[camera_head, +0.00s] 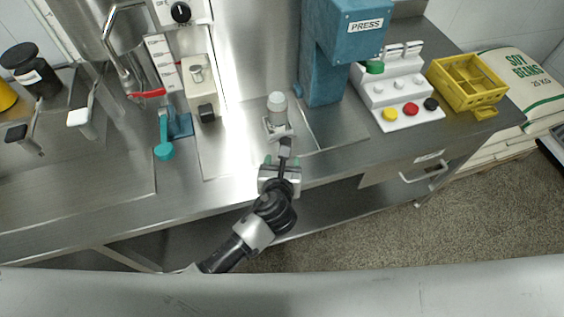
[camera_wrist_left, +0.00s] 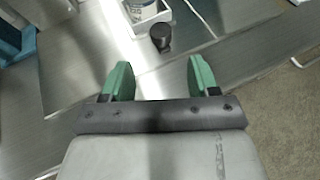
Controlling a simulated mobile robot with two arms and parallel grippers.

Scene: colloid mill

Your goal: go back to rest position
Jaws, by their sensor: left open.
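My left gripper (camera_head: 281,161) is open and empty over the front edge of the steel table (camera_head: 100,205). Its two green fingers are spread apart in the left wrist view (camera_wrist_left: 160,72). A small grey-white jar (camera_head: 277,104) stands in a light holder (camera_head: 268,127) just beyond the fingers. A dark-ended handle (camera_wrist_left: 160,38) points from the holder toward the gap between the fingertips. It looks clear of both fingers, though the exact distance is hard to tell. My right gripper is in neither view.
A blue press (camera_head: 325,75) stands behind and right of the gripper. Further right are a button panel (camera_head: 400,95) and a yellow crate (camera_head: 468,82). A teal-handled valve (camera_head: 165,150) and the mill (camera_head: 95,30) are on the left. Open floor (camera_head: 400,235) lies at right front.

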